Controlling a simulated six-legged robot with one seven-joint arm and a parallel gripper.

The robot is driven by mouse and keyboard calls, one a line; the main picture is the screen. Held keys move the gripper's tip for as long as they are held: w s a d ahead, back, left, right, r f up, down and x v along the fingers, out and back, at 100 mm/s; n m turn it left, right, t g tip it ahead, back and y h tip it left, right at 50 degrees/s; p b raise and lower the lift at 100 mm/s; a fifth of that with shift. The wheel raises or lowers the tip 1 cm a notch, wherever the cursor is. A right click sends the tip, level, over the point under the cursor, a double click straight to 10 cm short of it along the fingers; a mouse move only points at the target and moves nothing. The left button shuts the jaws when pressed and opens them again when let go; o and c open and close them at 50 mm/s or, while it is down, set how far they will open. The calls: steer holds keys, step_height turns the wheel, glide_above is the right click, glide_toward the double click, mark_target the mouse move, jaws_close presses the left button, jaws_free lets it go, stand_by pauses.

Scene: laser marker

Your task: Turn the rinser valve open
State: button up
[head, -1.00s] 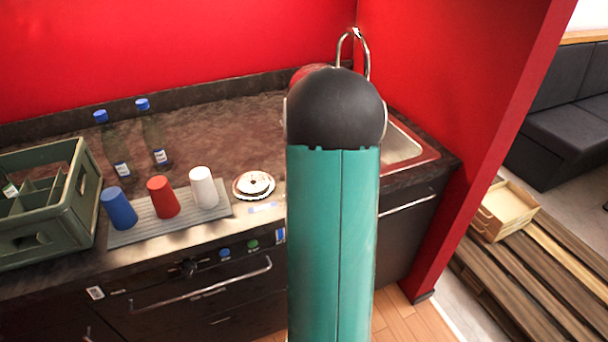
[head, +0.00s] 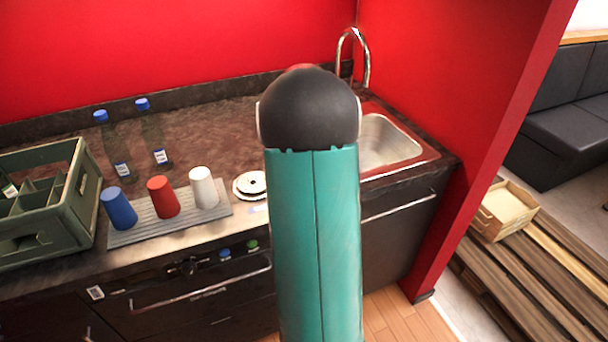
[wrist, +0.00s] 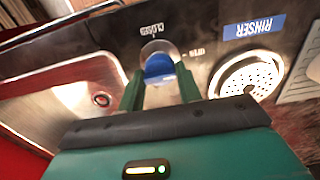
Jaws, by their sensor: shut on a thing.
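The rinser valve's blue handle (wrist: 158,67) shows in the wrist view between the two green fingers of my gripper (wrist: 160,76), which is shut on it. A "CLOSED" label (wrist: 152,29) is printed beside the handle, upside down in the picture, with another, partly readable label to its right. The round perforated rinser plate (wrist: 245,82) lies to the right, under a blue "RINSER" label (wrist: 253,27). In the head view the rinser plate (head: 249,186) is partly covered by my arm. My arm hides the valve and gripper there.
The sink (head: 390,143) with its tall tap (head: 366,60) is right of my arm. Blue, red and white cups (head: 203,187) stand on a ribbed mat (head: 150,232). Two bottles (head: 152,140) and a green crate (head: 40,215) are farther left. A red wall (head: 440,110) bounds the right.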

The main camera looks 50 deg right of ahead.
stand_by(0.4)
steer(key=o, duration=1)
step_height(320, 180, up, 14)
steer(key=shift+f, duration=0.1)
